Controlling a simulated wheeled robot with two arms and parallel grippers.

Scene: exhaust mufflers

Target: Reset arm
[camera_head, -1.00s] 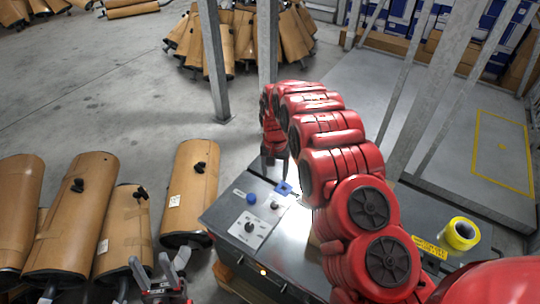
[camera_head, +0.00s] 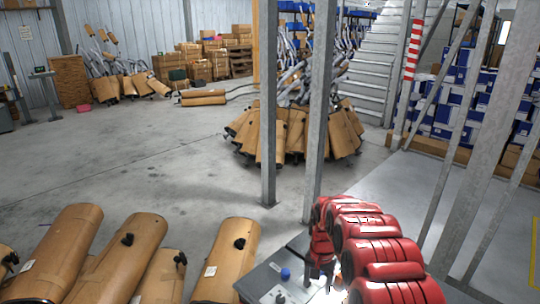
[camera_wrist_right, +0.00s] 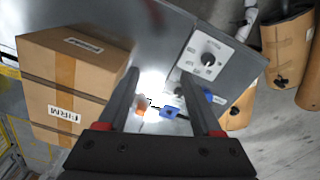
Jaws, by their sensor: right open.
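My right arm (camera_head: 372,245), red and jointed, reaches in from the lower right in the head view. Its gripper (camera_head: 319,281) points down over a grey metal table (camera_head: 298,245). In the right wrist view the right gripper (camera_wrist_right: 163,95) is open, its two dark fingers well apart with nothing between them. Below the fingers, a small blue piece (camera_wrist_right: 169,113) and a small orange piece (camera_wrist_right: 141,106) lie on the bright tabletop. My left gripper is out of view.
A control panel (camera_wrist_right: 207,57) with a black knob sits on the table; a blue button (camera_head: 285,273) shows nearby. Stacked cardboard boxes (camera_wrist_right: 65,75) stand beside it. Grey posts (camera_head: 268,120) rise behind the table.

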